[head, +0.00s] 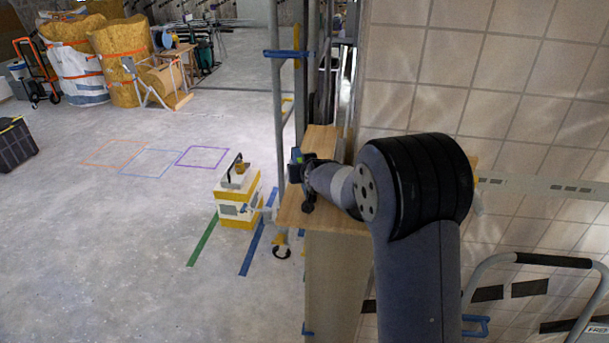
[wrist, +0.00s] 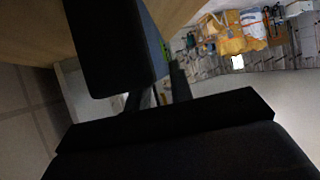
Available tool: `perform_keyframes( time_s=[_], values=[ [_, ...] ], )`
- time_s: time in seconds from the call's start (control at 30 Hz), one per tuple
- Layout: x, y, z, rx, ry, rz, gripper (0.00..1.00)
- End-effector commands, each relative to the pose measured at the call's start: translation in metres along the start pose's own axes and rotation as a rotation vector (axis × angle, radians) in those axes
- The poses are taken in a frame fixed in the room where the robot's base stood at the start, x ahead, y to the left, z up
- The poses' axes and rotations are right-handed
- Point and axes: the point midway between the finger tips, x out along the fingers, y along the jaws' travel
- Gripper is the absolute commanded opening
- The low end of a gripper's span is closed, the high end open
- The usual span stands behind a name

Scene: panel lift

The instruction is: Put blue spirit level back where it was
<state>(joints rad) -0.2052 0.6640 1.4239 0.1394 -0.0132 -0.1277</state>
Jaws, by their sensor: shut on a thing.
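My gripper (head: 303,170) is at the left edge of a wooden shelf top (head: 345,218), just above or at its surface; I cannot tell if it touches. It is shut on the blue spirit level, a small dark blue piece with a green patch (head: 297,156) in the head view. In the wrist view a blue face of the level (wrist: 152,40) shows between the dark fingers (wrist: 150,75), with a bit of green beside it. Most of the level is hidden by the fingers and my wrist.
A metal lift frame (head: 279,110) on castors stands just left of the shelf. A yellow and white stack (head: 238,208) with a black-handled tool stands on the floor nearby, by green and blue tape strips. A tiled wall (head: 480,90) closes off the right. Open floor lies left.

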Motion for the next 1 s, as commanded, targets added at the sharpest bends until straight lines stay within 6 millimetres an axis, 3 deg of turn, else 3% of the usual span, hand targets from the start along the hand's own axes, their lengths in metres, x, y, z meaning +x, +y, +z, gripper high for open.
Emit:
perform_keyframes(
  time_s=[0.33,0.37,0.6,1.0],
  values=[
    [0.0017,0.0,0.0025,0.0,0.002,0.0,0.0],
    [0.0017,0.0,0.0029,0.0,0.001,0.0,0.22],
    [0.0011,0.0,0.0019,0.0,0.001,0.0,0.42],
    [-0.0038,0.0,-0.0014,0.0,0.001,0.0,0.43]
  ],
)
